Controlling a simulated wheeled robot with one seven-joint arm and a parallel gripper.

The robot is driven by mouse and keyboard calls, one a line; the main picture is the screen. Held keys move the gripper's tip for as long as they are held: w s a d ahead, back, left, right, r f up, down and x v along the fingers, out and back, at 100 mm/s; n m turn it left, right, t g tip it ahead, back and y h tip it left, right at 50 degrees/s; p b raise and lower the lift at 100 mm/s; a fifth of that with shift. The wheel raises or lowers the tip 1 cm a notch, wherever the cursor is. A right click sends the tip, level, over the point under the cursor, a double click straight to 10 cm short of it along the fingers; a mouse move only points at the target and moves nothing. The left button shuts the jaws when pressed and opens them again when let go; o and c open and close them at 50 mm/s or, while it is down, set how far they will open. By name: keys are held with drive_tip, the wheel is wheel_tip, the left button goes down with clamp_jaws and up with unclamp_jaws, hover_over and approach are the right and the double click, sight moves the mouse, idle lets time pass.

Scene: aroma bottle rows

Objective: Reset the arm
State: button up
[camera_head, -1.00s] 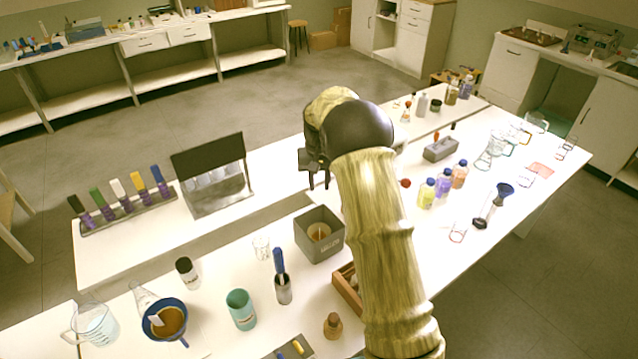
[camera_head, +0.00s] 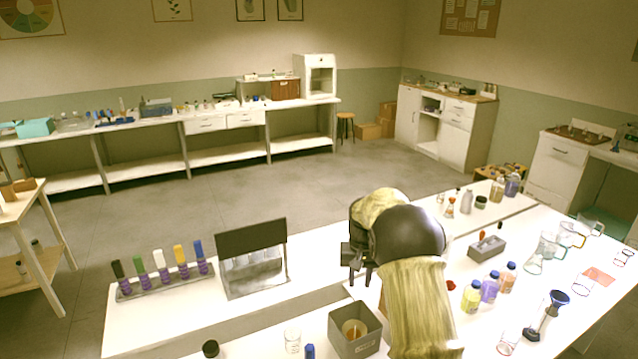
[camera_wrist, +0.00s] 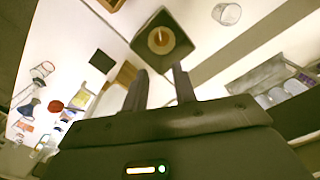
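My gripper (camera_head: 358,272) hangs above the white bench (camera_head: 180,315), held up in the air near the middle of the head view. My arm is bent, with its dark, rounded joint to the right of the gripper. In the wrist view the two fingers of my gripper (camera_wrist: 159,85) stand apart, with nothing between them. A grey square box (camera_head: 372,345) stands on the bench below the gripper; it also shows in the wrist view (camera_wrist: 146,50), just beyond the fingertips, with a round tan thing inside.
A rack (camera_head: 165,286) of coloured-top droppers and a stand with a dark panel (camera_head: 250,238) are left of the gripper. Yellow (camera_head: 471,297), purple (camera_head: 490,287) and orange (camera_head: 508,278) bottles stand right of my arm. Glassware fills the right side. Open floor (camera_head: 230,192) lies behind.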

drive_tip(key=s+r+t, duration=0.1)
drive_tip(key=s+r, duration=0.1)
drive_tip(key=s, duration=1.3)
drive_tip(key=s+r+n+t, duration=0.1)
drive_tip(key=s+r, duration=0.1)
drive_tip(key=s, duration=1.3)
drive_tip(key=shift+s+d+r+t, duration=0.2)
drive_tip(key=shift+s+t, duration=0.1)
